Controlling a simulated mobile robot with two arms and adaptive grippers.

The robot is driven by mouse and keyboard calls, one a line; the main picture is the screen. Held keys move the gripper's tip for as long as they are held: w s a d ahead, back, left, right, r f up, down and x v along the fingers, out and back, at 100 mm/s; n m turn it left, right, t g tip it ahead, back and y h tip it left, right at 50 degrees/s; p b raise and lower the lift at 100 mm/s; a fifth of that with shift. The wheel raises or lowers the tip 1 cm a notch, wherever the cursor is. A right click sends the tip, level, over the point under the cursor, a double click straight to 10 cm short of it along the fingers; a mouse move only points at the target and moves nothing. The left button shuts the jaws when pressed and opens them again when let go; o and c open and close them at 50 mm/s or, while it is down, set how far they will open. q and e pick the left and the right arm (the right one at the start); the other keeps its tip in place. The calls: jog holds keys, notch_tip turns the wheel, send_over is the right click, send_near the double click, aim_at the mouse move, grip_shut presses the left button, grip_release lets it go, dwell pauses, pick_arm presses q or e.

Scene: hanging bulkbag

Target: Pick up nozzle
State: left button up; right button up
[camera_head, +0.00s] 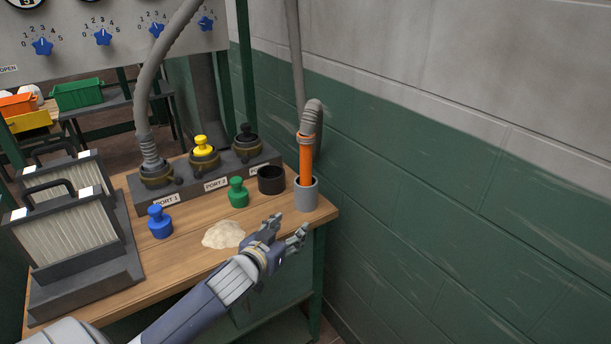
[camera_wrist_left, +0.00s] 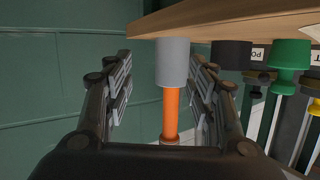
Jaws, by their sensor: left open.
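The nozzle (camera_head: 306,160) is an orange tube on the end of a grey hose (camera_head: 313,112). It stands upright in a grey cylindrical holder (camera_head: 306,196) at the right corner of the wooden table. The nozzle also shows in the left wrist view (camera_wrist_left: 170,115), with the holder (camera_wrist_left: 172,62) above it in that picture. My left gripper (camera_head: 288,226) is open and empty, just in front of the holder in the head view. In the left wrist view its fingers (camera_wrist_left: 163,85) appear to either side of the holder and nozzle. I cannot tell any contact. My right gripper is not in view.
A black cup (camera_head: 271,180) and a green plug (camera_head: 238,193) stand left of the holder. A blue plug (camera_head: 160,222) and a pale powder pile (camera_head: 223,235) are on the table (camera_head: 185,250). The port block (camera_head: 213,172) stands behind. A wall (camera_head: 450,190) rises close at right.

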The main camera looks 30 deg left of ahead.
aim_at(303, 166)
pick_arm(q)
jog(key=w+a+r+t, duration=0.1)
jog(key=w+r, duration=0.2)
jog(key=w+a+r+t, duration=0.1)
jog(key=w+a+r, duration=0.1)
jog(key=w+r, duration=0.1)
jog(key=w+a+r+t, duration=0.1)
jog(key=w+r, duration=0.2)
jog(key=shift+w+a+r+t+h, duration=0.2)
jog(key=shift+a+t+h, duration=0.05)
jog(key=shift+t+h, duration=0.05)
jog(key=shift+w, duration=0.55)
jog(key=shift+w+a+f+p, duration=0.15)
jog(key=shift+w+p, duration=0.15)
jog(key=shift+w, duration=0.7)
jog(key=shift+w+a+r+p, duration=0.1)
jog(key=shift+w+p, duration=0.2)
jog(key=shift+w, duration=0.65)
jog(key=shift+w+f, duration=0.15)
jog(key=shift+w, duration=0.55)
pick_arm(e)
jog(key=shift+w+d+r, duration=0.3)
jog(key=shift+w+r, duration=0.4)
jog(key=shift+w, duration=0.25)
pick_arm(q)
grip_shut()
